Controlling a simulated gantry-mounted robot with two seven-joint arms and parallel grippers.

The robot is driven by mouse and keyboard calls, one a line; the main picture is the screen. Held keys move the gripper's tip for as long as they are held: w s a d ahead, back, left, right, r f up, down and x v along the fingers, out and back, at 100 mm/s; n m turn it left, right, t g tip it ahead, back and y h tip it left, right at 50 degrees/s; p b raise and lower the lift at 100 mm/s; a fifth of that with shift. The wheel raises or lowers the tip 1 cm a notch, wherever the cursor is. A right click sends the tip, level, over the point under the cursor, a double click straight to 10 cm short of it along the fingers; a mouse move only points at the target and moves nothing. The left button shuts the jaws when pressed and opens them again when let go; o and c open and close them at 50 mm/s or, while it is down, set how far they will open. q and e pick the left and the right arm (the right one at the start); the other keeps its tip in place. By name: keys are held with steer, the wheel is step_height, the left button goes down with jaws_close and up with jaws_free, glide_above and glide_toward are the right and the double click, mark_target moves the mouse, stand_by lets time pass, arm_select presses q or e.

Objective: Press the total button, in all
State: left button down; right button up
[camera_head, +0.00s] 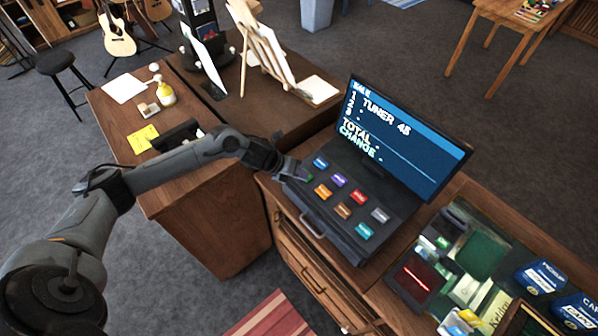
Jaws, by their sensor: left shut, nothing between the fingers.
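The cash register (330,228) stands on the wooden counter with several coloured buttons on its sloped top. A blue button (320,162), purple button (338,179), red button (357,196) and grey button (380,215) form the upper row. An orange button (322,191), brown button (343,211) and teal button (364,231) lie below. A green button (307,176) is partly hidden by my left gripper (301,173), which is shut and empty at the panel's left edge. Contact is unclear. Button labels are unreadable. The screen (405,140) shows "TUNER 45", with dashes beside TOTAL and CHANGE.
A red-lit scanner (415,280) and a glass display case (480,255) are to the register's right. A left desk (125,125) holds yellow notes (142,138) and a bottle (166,95). A wooden easel (262,50) stands behind.

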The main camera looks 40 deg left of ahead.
arm_select(q)
steer(key=w+a+r+t, duration=0.1)
steer(key=w+a+r, duration=0.1)
steer(key=w+r, duration=0.2)
step_height(320, 180, up, 2)
steer(key=shift+a+r, duration=0.1)
steer(key=shift+a, duration=0.15)
steer(key=shift+b, duration=0.3)
step_height(320, 180, down, 7)
steer(key=b, duration=0.4)
steer(key=shift+b, duration=0.4)
steer(key=shift+f+b, duration=0.65)
steer(key=shift+f, duration=0.3)
steer(key=shift+f, duration=0.15)
stand_by(0.8)
steer(key=shift+f+b, duration=0.25)
steer(key=shift+b, duration=0.2)
